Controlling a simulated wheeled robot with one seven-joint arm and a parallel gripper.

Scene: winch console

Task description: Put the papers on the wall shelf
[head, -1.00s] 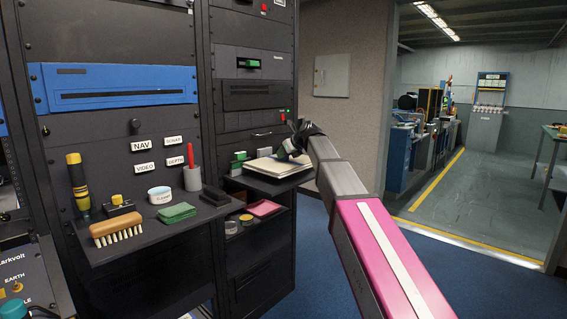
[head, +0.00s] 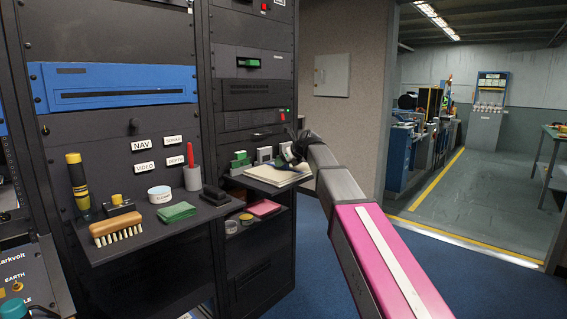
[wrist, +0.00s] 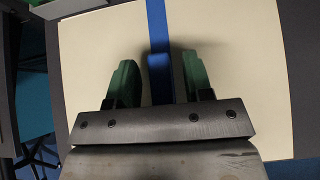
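The papers (head: 282,174) are a cream stack lying on the right rack's small ledge, partly covered by my gripper (head: 292,152). In the wrist view the papers (wrist: 225,40) fill most of the picture, with a blue band (wrist: 156,22) across their middle. My gripper (wrist: 158,65) is open above them, its green fingers apart on either side of the band. I cannot tell whether the fingertips touch the top sheet. I cannot pick out a wall shelf for certain.
Small green and grey blocks (head: 240,160) stand behind the papers. A lower ledge holds a pink cloth (head: 263,207) and small tins. The left ledge carries a brush (head: 116,228), a green cloth (head: 176,212) and a flashlight (head: 78,185). A grey wall box (head: 332,75) hangs right of the rack.

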